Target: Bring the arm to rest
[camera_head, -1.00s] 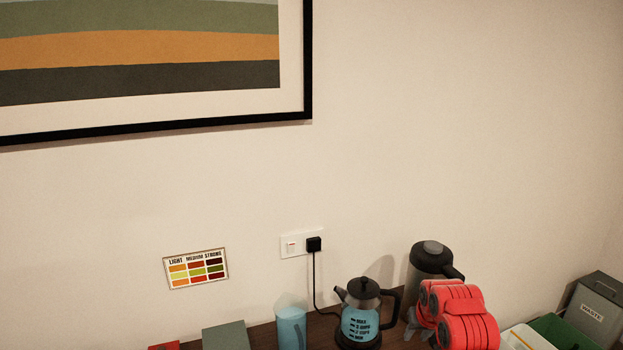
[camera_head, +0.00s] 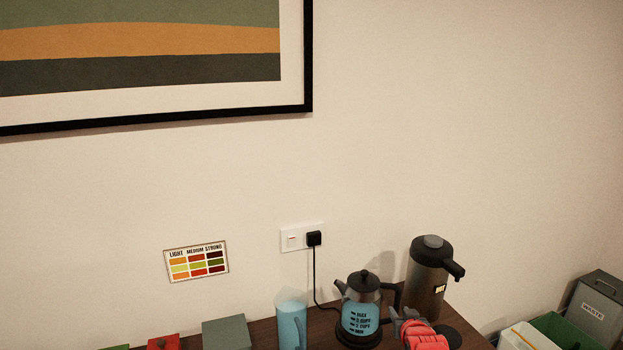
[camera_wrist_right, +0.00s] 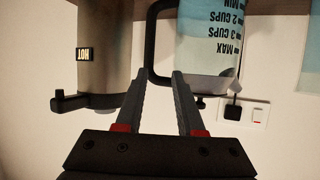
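My right gripper (camera_wrist_right: 160,78) shows in the right wrist view with its two fingers apart and nothing between them. In the head view my red right arm and gripper (camera_head: 404,318) are low in the picture, in front of the thermal flask (camera_head: 428,280) and just right of the kettle (camera_head: 361,308). In the right wrist view the kettle (camera_wrist_right: 212,45) and the flask (camera_wrist_right: 105,50) marked HOT appear upside down beyond the fingertips. I cannot tell whether a finger touches the kettle handle (camera_wrist_right: 152,45). My left gripper is not in view.
A blue jug (camera_head: 291,322), a grey-green box (camera_head: 226,333) and a red item (camera_head: 163,343) stand left on the wooden counter (camera_head: 322,324). A cord runs from the wall plug (camera_head: 314,239). A green tray (camera_head: 561,328) and a grey waste bin (camera_head: 598,308) are at right.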

